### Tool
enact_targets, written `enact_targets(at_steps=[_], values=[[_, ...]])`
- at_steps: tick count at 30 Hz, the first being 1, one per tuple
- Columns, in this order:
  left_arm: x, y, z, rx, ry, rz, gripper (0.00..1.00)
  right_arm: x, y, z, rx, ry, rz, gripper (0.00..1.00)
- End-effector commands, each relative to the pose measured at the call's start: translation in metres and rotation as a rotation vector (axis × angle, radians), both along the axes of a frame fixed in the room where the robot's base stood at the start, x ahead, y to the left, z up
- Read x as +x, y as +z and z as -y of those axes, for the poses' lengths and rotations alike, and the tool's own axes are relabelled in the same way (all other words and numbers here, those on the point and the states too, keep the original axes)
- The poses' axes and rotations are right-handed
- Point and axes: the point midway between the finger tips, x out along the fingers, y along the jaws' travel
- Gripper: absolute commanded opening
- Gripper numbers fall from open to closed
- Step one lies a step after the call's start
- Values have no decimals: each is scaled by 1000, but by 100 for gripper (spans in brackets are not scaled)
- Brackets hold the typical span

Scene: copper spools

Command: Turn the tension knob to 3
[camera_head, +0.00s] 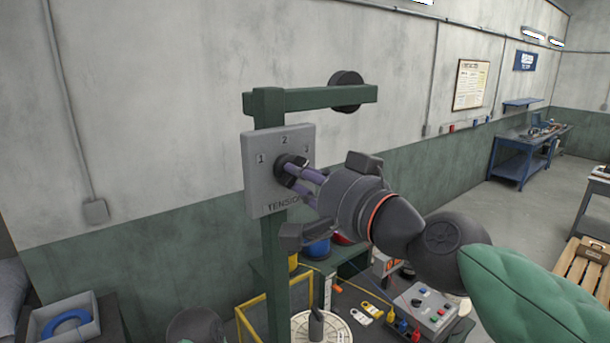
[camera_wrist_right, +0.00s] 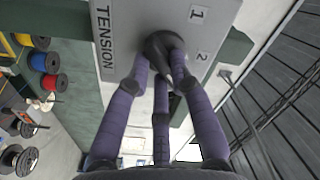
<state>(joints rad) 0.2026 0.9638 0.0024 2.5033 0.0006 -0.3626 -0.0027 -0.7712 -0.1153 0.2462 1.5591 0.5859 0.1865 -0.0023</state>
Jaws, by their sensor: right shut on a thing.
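The tension knob (camera_head: 291,170) is a dark round knob on a grey plate (camera_head: 256,192) marked 1, 2, 3 and TENSION, fixed to a green post. My right gripper (camera_head: 297,174) reaches it from the right, its purple fingers closed around the knob. In the right wrist view the fingertips touch the dark knob (camera_wrist_right: 163,46) on both sides. The fingers hide much of the knob, and I cannot tell which number it points to. The 3 is partly hidden in the head view. My left gripper is not in view.
A green crossbar (camera_head: 300,98) with a dark roller (camera_head: 347,90) is above the plate. Below stands a bench with a control box (camera_head: 425,305), a round white disc (camera_head: 330,328) and coloured spools. A grey bin (camera_head: 62,322) with a blue ring is at lower left.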

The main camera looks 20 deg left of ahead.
Motion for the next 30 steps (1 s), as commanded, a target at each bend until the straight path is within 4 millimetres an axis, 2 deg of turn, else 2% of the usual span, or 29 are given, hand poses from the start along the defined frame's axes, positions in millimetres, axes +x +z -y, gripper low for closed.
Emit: enact_targets(at_steps=[12,29,30], values=[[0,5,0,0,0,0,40,0,0,0,126,-1,-162,0],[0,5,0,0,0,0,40,-1,-1,-1,146,-1,-189,0],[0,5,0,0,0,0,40,-1,-1,-1,146,-1,-189,25]])
